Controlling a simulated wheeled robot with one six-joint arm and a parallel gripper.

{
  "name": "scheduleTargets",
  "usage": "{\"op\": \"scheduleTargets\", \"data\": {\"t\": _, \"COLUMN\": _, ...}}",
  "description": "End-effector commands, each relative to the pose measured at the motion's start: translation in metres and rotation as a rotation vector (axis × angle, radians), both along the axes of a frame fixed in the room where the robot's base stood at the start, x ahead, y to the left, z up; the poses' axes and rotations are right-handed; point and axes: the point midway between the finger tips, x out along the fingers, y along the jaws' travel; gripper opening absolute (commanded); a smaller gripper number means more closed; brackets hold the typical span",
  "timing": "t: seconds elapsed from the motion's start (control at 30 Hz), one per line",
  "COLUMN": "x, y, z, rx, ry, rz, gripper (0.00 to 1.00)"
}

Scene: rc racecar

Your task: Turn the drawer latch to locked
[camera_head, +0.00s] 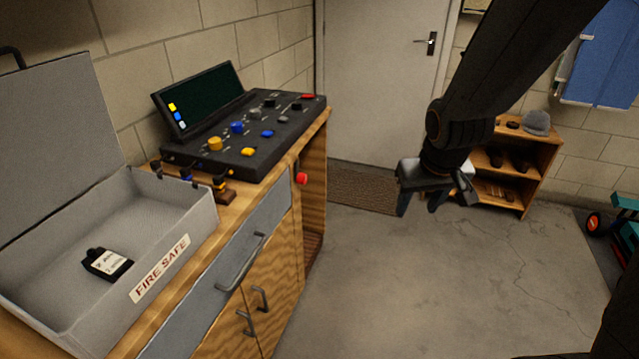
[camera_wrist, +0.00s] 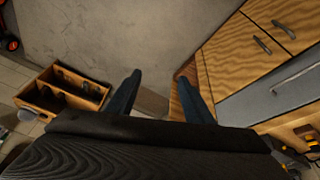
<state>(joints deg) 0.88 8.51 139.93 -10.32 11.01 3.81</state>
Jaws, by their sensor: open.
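The grey drawer (camera_head: 210,288) with a bar handle is the top front of the wooden cabinet and looks shut. It also shows at the right of the wrist view (camera_wrist: 268,93). A small red knob (camera_head: 301,178) sticks out near the drawer's far end, just below the worktop. It may be the latch, but its setting is too small to read. I cannot make out the knob in the wrist view. My gripper (camera_head: 420,203) is open and empty, pointing down over the floor, right of the cabinet and apart from it. Its two spread fingers show in the wrist view (camera_wrist: 160,84).
An open fire safe (camera_head: 178,262) with a black item inside stands on the worktop. A control console (camera_head: 240,140) with coloured knobs stands behind it. Cabinet door handles (camera_head: 246,322) protrude below the drawer. A shoe shelf (camera_head: 545,165) stands back right. The floor between is clear.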

Motion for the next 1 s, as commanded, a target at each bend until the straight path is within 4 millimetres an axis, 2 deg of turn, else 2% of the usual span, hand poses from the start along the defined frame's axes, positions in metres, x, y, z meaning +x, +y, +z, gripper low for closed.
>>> {"op": "scheduleTargets", "data": {"t": 0.03, "x": 0.045, "y": -0.001, "z": -0.022, "rx": -0.010, "ry": -0.082, "rz": 0.038, "gripper": 0.47}}
{"op": "scheduleTargets", "data": {"t": 0.1, "x": 0.106, "y": 0.002, "z": -0.035, "rx": -0.012, "ry": -0.214, "rz": 0.101, "gripper": 0.47}}
{"op": "scheduleTargets", "data": {"t": 0.2, "x": 0.183, "y": 0.015, "z": -0.049, "rx": 0.013, "ry": -0.393, "rz": 0.203, "gripper": 0.47}}
{"op": "scheduleTargets", "data": {"t": 0.3, "x": 0.246, "y": 0.038, "z": -0.064, "rx": 0.070, "ry": -0.556, "rz": 0.319, "gripper": 0.47}}
{"op": "scheduleTargets", "data": {"t": 0.43, "x": 0.304, "y": 0.077, "z": -0.085, "rx": 0.190, "ry": -0.738, "rz": 0.489, "gripper": 0.47}}
{"op": "scheduleTargets", "data": {"t": 0.53, "x": 0.329, "y": 0.110, "z": -0.106, "rx": 0.317, "ry": -0.847, "rz": 0.630, "gripper": 0.47}}
{"op": "scheduleTargets", "data": {"t": 0.63, "x": 0.336, "y": 0.137, "z": -0.128, "rx": 0.461, "ry": -0.921, "rz": 0.761, "gripper": 0.47}}
{"op": "scheduleTargets", "data": {"t": 0.8, "x": 0.324, "y": 0.165, "z": -0.159, "rx": 0.680, "ry": -0.973, "rz": 0.937, "gripper": 0.47}}
{"op": "scheduleTargets", "data": {"t": 1.0, "x": 0.309, "y": 0.174, "z": -0.173, "rx": 0.812, "ry": -0.981, "rz": 1.029, "gripper": 0.47}}
